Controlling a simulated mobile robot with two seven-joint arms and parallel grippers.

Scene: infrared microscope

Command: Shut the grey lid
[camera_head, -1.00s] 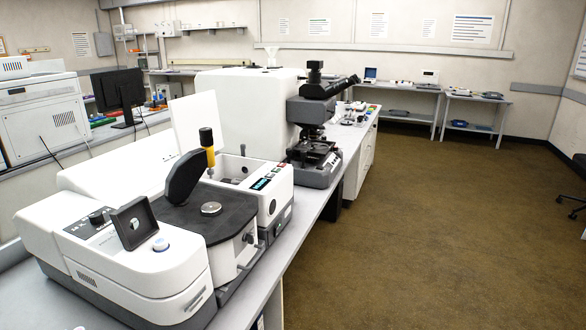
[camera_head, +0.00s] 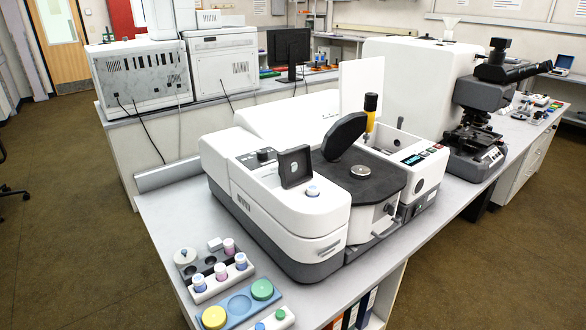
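The white infrared instrument (camera_head: 300,215) stands on the bench in the middle of the view. A dark grey round lid (camera_head: 344,137) stands raised and tilted above the black plate (camera_head: 335,172), which carries a small round metal piece (camera_head: 361,171). I cannot tell from the pictures which of the two is the lid named in the task. Neither of my grippers is in view.
A rack with small vials (camera_head: 221,270) and a blue tray with yellow and green lids (camera_head: 240,305) stand at the bench's front left. A microscope (camera_head: 475,125) stands to the right behind. Open brown floor (camera_head: 60,230) lies left of the bench.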

